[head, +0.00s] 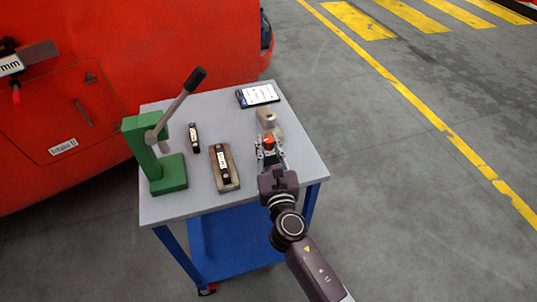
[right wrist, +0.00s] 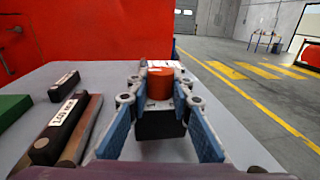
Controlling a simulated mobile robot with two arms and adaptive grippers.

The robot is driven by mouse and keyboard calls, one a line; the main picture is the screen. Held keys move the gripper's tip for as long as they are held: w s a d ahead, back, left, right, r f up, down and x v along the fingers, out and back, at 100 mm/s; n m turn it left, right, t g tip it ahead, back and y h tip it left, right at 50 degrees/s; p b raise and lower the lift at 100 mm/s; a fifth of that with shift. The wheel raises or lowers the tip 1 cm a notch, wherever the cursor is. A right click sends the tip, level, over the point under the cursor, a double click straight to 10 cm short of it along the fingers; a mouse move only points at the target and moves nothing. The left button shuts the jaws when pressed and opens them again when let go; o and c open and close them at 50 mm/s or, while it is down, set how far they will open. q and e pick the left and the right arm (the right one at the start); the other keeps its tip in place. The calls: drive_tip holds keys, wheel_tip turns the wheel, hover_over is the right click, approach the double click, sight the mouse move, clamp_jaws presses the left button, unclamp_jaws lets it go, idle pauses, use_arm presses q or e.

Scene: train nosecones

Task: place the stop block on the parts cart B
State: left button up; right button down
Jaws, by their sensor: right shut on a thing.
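The parts cart (head: 165,212) has a grey top on blue legs and stands beside a red train body. My right gripper (head: 269,150) is over the right part of the cart top. It is shut on the stop block, a dark block with an orange top (head: 268,142). In the right wrist view the block (right wrist: 160,122) sits upright between the two blue-padded fingers. I cannot tell whether its underside touches the cart top. No label reading B shows on the cart. My left gripper is not in view.
On the cart top are a green lever press (head: 170,174), a small dark labelled piece (head: 194,138), a dark labelled bar on a wooden base (head: 224,168), a phone-like device (head: 258,95) and a beige object (head: 266,116) just beyond my gripper. The front centre is clear.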

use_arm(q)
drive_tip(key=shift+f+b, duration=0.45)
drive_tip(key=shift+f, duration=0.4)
use_arm(e)
drive_tip(key=shift+f, duration=1.25)
drive_tip(key=shift+f, duration=0.2)
drive_tip(key=c, duration=1.7)
unclamp_jaws()
drive_tip(key=shift+c, duration=0.2)
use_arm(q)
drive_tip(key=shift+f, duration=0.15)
use_arm(e)
drive_tip(key=shift+r, duration=0.25)
use_arm(q)
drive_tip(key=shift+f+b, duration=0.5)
drive_tip(key=shift+b, duration=0.15)
use_arm(e)
drive_tip(key=s+d, duration=0.1)
drive_tip(key=s, duration=1.1)
drive_tip(key=shift+d, duration=0.4)
